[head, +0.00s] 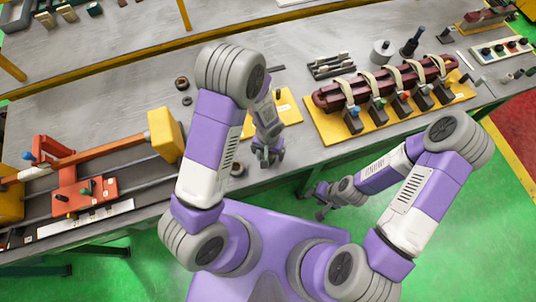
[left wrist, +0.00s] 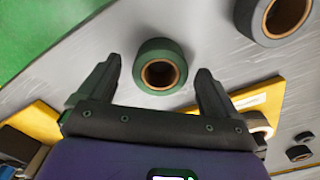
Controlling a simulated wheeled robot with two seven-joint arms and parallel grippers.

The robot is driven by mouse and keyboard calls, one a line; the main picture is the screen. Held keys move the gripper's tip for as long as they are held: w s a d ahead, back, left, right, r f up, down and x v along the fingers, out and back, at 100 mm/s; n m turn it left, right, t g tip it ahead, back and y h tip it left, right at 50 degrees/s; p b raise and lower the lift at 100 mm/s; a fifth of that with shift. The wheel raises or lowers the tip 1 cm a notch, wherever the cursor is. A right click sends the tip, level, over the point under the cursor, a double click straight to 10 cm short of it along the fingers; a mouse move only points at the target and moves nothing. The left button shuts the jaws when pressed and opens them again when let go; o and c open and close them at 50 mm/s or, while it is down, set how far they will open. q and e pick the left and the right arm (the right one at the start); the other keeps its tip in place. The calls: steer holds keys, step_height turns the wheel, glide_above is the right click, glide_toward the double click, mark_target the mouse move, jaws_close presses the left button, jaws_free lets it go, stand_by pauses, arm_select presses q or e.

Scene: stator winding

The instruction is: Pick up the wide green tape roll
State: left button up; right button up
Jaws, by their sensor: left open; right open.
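A green tape roll (left wrist: 142,72) with a brown cardboard core lies flat on the grey table in the left wrist view. My left gripper (left wrist: 158,68) is open, with one finger on each side of the roll in that view; I see no contact. In the head view my left gripper (head: 268,156) points down near the table's front edge, and I cannot make out the green roll for certain there. My right gripper (head: 321,202) is open and empty, low in front of the table over the green floor.
A dark grey tape roll (left wrist: 247,18) lies near the green one. A dark ring (head: 238,169) lies close to my left gripper. A maroon fixture (head: 385,85) stands to the right.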

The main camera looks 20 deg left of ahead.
arm_select(q)
steer(key=shift+w, duration=0.1)
steer(key=shift+c, duration=0.2)
steer(key=c, duration=1.1)
